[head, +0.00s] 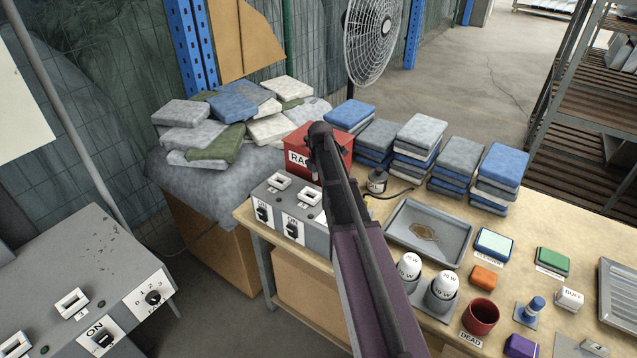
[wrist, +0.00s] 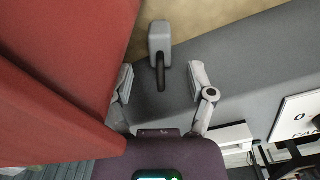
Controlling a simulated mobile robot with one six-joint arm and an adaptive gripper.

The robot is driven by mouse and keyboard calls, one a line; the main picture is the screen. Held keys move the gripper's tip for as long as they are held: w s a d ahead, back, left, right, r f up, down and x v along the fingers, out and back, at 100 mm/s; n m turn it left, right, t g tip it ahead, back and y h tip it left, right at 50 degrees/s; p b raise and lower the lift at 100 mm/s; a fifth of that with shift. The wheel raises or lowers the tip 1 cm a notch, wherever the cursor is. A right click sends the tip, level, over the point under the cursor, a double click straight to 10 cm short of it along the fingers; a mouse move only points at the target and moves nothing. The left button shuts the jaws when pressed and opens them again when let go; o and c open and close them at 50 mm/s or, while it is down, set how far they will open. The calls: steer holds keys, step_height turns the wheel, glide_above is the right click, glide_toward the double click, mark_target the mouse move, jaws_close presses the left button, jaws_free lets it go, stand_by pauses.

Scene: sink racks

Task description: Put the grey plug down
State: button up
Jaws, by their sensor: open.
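The grey plug (wrist: 160,42) shows in the wrist view, a small block with a short dark stem pointing down the picture. It is over or at the boundary between a grey surface and the tan bench top; I cannot tell what bears it. My gripper (wrist: 160,69) is open, with one finger on each side of the stem and a gap on both sides. In the head view my gripper (head: 319,142) is in front of the red rag box (head: 333,156), above the back of the grey switch box (head: 275,200). The plug is hidden there.
The red box wall (wrist: 55,70) is close on the left in the wrist view. Folded cloth stacks (head: 419,133) stand behind.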

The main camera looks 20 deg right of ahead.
step_height(320, 180, up, 8)
steer(key=p, duration=0.7)
steer(key=shift+f, duration=0.2)
stand_by(0.5)
steer(key=s+a+m, duration=0.6)
steer(key=s, duration=0.1)
steer(key=s+a+m, duration=0.3)
steer(key=s, duration=0.1)
steer(key=shift+a, duration=0.1)
steer(key=s+a+m, duration=0.7)
steer(key=s+m, duration=0.4)
steer(key=s, duration=0.1)
steer(key=shift+s, duration=0.25)
stand_by(1.1)
